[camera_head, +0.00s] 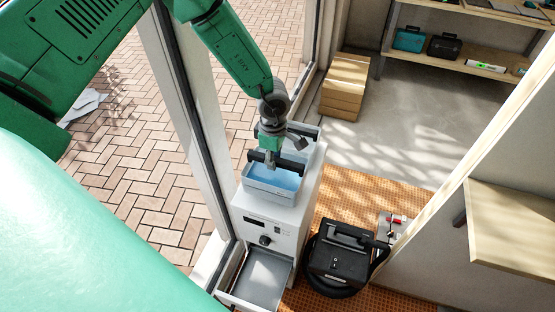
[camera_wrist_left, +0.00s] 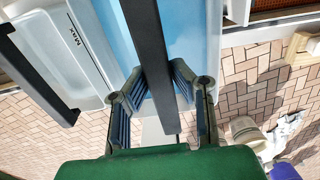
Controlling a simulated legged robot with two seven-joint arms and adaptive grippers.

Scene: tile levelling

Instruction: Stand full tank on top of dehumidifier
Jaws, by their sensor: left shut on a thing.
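The tank (camera_head: 272,192), a clear box with blue water inside, is over the top of the white dehumidifier (camera_head: 272,225). It looks level; I cannot tell whether its base touches the top. My left gripper (camera_head: 268,158) is above the tank, shut on its black handle (camera_head: 292,164). In the left wrist view the black handle (camera_wrist_left: 150,65) runs between the fingers of the left gripper (camera_wrist_left: 158,95), with blue water (camera_wrist_left: 200,30) beneath. A pale wall marked MAX (camera_wrist_left: 75,40) and a second dark bar (camera_wrist_left: 40,75) show at left. My right gripper is out of view.
A grey open bay or tray (camera_head: 264,275) sticks out at the dehumidifier's lower front. A black vacuum-like machine (camera_head: 338,258) stands close at its right on orange matting (camera_head: 365,195). A window frame (camera_head: 195,110) is close on the left. Stacked boxes (camera_head: 345,85) stand behind.

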